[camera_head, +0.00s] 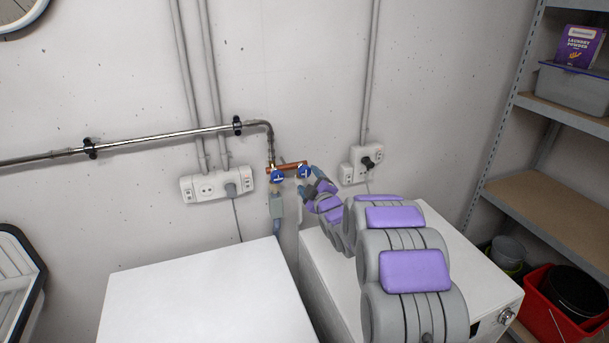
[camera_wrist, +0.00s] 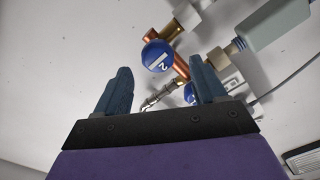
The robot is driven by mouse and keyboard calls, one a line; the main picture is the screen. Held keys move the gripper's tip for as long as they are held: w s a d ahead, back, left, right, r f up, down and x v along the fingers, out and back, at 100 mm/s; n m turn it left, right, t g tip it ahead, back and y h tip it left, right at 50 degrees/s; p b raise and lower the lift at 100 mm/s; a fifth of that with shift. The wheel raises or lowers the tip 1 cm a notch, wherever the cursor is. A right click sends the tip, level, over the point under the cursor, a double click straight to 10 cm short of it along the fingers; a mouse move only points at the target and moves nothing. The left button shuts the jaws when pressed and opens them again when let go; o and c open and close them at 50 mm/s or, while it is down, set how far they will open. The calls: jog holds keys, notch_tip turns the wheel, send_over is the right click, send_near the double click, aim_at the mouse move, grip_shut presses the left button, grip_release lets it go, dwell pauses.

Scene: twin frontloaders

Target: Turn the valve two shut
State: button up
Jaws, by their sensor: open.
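Valve two (camera_wrist: 158,56) has a round blue handle with a white "2" and bar mark, on copper and brass pipework. In the head view I take it to be the right blue handle (camera_head: 304,172), beside my gripper. My gripper (camera_head: 312,182) is open, with its fingers pointing at the wall pipes. In the wrist view the handle lies ahead, between the lines of my two fingertips (camera_wrist: 166,66), with nothing gripped. I cannot tell whether a finger touches it. Another blue handle (camera_head: 278,176) is at the left; in the wrist view it (camera_wrist: 188,93) is partly hidden by a finger.
Two white machines stand below, the left top (camera_head: 205,295) clear and the right one (camera_head: 480,265) under my arm. Wall sockets (camera_head: 217,185) (camera_head: 361,164) flank the pipes. A grey box (camera_head: 277,205) hangs under the left valve. Shelves (camera_head: 560,110) stand right.

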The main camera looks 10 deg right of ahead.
aim_at(307, 174)
jog(key=w, duration=0.1)
jog(key=w+a, duration=0.1)
jog(key=w, duration=0.1)
jog(key=shift+w+f, duration=0.1)
jog(key=shift+w, duration=0.05)
jog(key=shift+w+d+b, duration=0.2)
jog(key=shift+w+b, duration=0.15)
jog(key=shift+w, duration=0.65)
jog(key=shift+a, duration=0.2)
jog(key=c, duration=1)
jog(key=shift+c, duration=0.2)
